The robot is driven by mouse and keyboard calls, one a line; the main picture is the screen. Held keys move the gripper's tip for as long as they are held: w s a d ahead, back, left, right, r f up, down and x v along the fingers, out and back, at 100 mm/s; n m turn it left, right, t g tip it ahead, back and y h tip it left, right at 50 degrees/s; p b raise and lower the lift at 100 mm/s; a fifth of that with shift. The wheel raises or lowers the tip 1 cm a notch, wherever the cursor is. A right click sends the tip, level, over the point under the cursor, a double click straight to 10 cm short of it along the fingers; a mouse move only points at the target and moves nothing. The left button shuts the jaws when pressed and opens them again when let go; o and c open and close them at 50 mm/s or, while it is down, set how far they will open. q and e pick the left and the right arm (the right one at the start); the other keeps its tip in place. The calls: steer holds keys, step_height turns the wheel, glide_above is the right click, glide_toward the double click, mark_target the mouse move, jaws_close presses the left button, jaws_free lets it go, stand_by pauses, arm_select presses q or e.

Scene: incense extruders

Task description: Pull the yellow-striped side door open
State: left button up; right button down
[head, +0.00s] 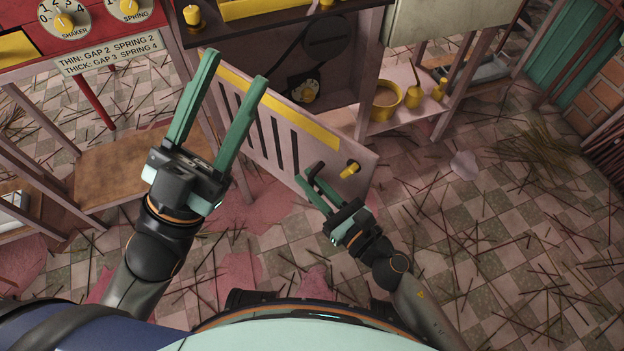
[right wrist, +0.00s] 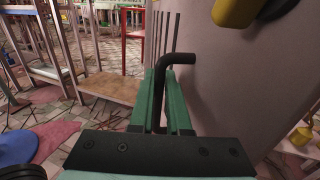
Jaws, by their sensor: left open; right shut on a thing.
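The side door (head: 318,150) is a pale pink panel with a yellow stripe along its top and dark slots at its left. It stands swung out from the machine, with the dark inside (head: 322,80) showing behind it. My right gripper (head: 309,178) is shut on the door's dark bent handle (right wrist: 178,59), which shows between the green fingers in the right wrist view. A yellow knob (head: 350,170) sits near the door's free edge. My left gripper (head: 234,68) is open and empty, its fingers covering part of the door's left end.
A low pink shelf to the right holds a yellow pot (head: 386,100) and smaller yellow vessels. A red dial panel (head: 85,30) and a wooden shelf (head: 130,172) stand at the left. The tiled floor (head: 490,215) is littered with sticks; the lower right has room.

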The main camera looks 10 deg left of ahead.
steer(key=shift+f, duration=0.1)
steer(key=c, duration=1.2)
jaws_free()
arm_select(q)
steer(key=shift+d+f+b, duration=0.2)
steer(key=shift+f+b, duration=0.85)
steer(key=shift+f, duration=0.15)
arm_select(e)
steer(key=shift+v, duration=6.3)
arm_select(q)
steer(key=shift+c, duration=0.2)
